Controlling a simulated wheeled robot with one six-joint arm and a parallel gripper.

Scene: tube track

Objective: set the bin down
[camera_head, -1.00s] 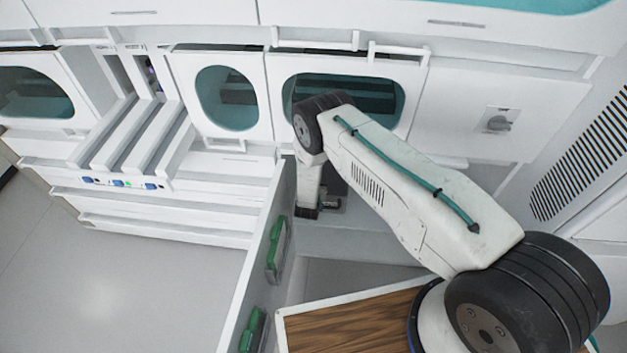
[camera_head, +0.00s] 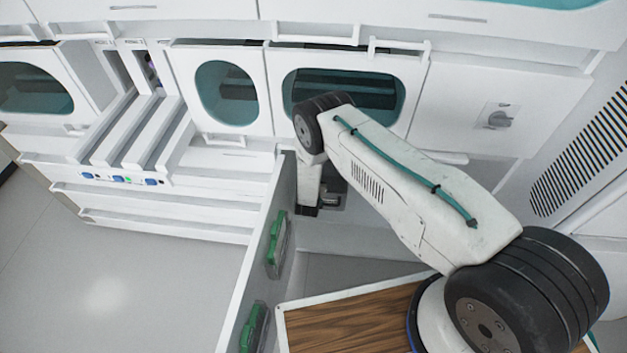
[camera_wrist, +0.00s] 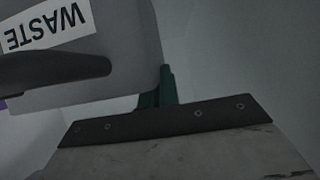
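The bin (camera_wrist: 115,35) is grey and fills the upper left of the wrist view. Its white label (camera_wrist: 45,27) reads WASTE and appears upside down. The wrist picture is dim, so the grip on the bin is unclear. In the head view my arm reaches down behind a grey upright panel, and the bin is not recognisable there.
The upright panel (camera_head: 268,240) with green handles (camera_head: 277,245) stands left of my wrist. A wood-topped surface (camera_head: 345,325) lies at the front. White cabinets with oval windows (camera_head: 226,92) line the back. Open grey floor (camera_head: 100,285) lies at left.

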